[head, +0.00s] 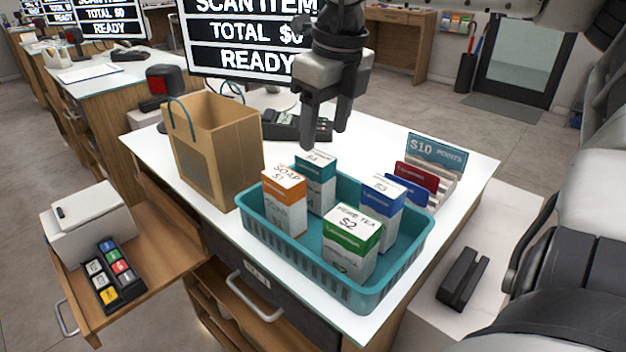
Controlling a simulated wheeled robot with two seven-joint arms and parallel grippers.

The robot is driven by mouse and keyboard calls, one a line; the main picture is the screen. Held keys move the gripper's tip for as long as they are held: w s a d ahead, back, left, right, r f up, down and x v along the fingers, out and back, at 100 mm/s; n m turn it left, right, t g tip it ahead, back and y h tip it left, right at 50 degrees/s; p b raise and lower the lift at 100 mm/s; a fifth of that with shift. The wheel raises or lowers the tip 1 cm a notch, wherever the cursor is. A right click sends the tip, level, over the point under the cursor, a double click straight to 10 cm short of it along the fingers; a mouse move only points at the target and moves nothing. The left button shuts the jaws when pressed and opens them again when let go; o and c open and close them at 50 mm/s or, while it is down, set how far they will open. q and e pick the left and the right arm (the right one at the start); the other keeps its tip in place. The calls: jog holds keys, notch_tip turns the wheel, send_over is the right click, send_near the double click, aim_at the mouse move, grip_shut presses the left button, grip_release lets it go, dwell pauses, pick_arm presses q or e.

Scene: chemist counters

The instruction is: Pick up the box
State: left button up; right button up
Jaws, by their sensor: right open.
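Several small boxes stand upright in a teal basket (300,258) on the white counter. They are an orange-and-white soap box (285,205), a teal-and-white box marked $4 (317,190), a blue-and-white box marked $3 (380,208) and a green-and-white herb tea box marked $2 (350,245). My right gripper (325,132) points down, open and empty, above the back of the basket near the $4 box, apart from it. The lower parts of the boxes are partly hidden by each other and the basket wall. My left gripper is out of view.
A paper bag (213,150) stands left of the basket. A screen (245,45) and a dark keypad device (285,127) are behind. A card rack (436,160) stands right of the basket. A printer (88,222) and keypad (112,272) sit on the pulled-out drawer at left.

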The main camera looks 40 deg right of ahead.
aim_at(314, 172)
jog(key=f, duration=0.3)
jog(key=shift+w+f, duration=0.25)
jog(key=shift+w, duration=0.05)
jog(key=shift+w+a+f+p, duration=0.15)
jog(key=shift+f+p, duration=0.05)
jog(key=shift+f, duration=0.7)
jog(key=shift+w+a+f+p, duration=0.1)
jog(key=shift+w+f+p, duration=0.1)
jog(key=shift+f, duration=0.65)
jog(key=shift+w+a+f+p, duration=0.1)
jog(key=shift+a+f+p, duration=0.1)
jog(key=shift+f, duration=0.7)
jog(key=shift+c, duration=0.4)
jog(key=c, duration=1)
